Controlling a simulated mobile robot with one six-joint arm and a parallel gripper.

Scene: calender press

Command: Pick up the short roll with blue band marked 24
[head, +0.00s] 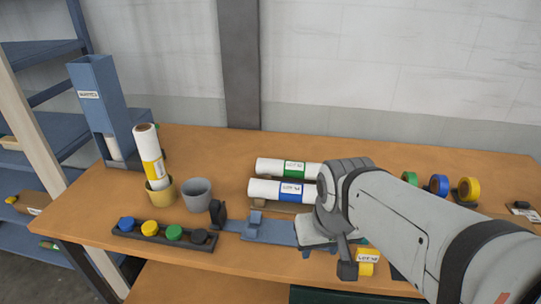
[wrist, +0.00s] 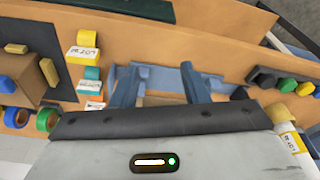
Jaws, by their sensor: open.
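A white roll with a yellow band (head: 148,150) stands tilted in a yellow cup (head: 162,191). My gripper (wrist: 160,82) is open and its two blue fingers hold nothing visible. It is over the blue fixture (head: 268,231) at the front of the bench, mostly behind my arm in the head view.
A grey cup (head: 197,193) stands beside the yellow cup. A dark tray of coloured caps (head: 165,238) is at the front left. Green, blue and yellow tape rings (head: 438,185) stand at the right. A tall blue holder (head: 97,95) stands at the back left.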

